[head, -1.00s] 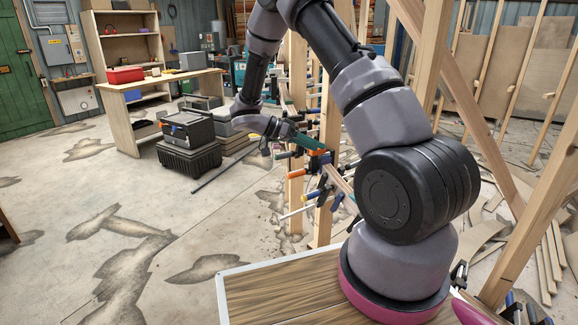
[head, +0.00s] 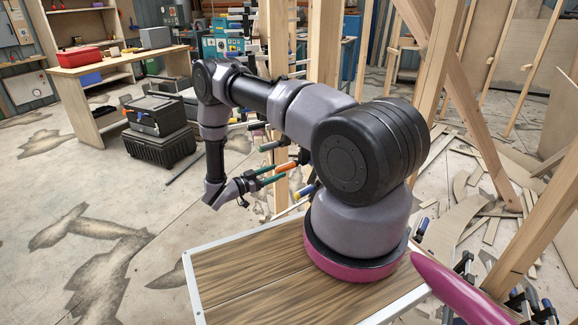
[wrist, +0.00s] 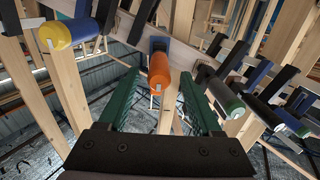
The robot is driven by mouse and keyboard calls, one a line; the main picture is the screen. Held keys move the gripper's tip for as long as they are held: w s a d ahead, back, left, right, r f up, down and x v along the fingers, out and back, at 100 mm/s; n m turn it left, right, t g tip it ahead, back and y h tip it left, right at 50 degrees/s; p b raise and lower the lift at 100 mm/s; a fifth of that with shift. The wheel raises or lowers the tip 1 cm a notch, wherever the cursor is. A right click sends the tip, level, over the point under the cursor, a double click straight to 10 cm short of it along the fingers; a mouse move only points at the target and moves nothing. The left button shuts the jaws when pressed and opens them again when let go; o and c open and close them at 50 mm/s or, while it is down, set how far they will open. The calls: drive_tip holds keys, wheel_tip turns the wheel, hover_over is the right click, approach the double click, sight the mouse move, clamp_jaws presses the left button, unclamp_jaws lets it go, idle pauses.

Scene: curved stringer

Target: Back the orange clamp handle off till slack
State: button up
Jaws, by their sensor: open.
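The orange clamp handle (wrist: 159,70) is in the upper middle of the wrist view, end toward the camera. It belongs to a clamp on a curved wooden strip (wrist: 182,50). My gripper (wrist: 160,80) is open, its green fingers on the left and right of the handle with visible gaps. The handle appears between or just beyond the fingertips; the exact depth is hard to tell. In the head view the orange handle (head: 288,168) shows just past the fingertips of my gripper (head: 275,174).
A yellow-ended handle (wrist: 65,34) is to the left in the wrist view. Wooden posts (wrist: 62,85) stand around the clamps. Open floor (head: 90,210) lies left.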

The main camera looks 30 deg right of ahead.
sight(300, 162)
drive_tip(key=d, duration=0.2)
drive_tip(key=w+d, duration=0.1)
drive_tip(key=d, duration=0.4)
drive_tip(key=shift+w+d, duration=0.15)
drive_tip(key=shift+d, duration=0.1)
clamp_jaws()
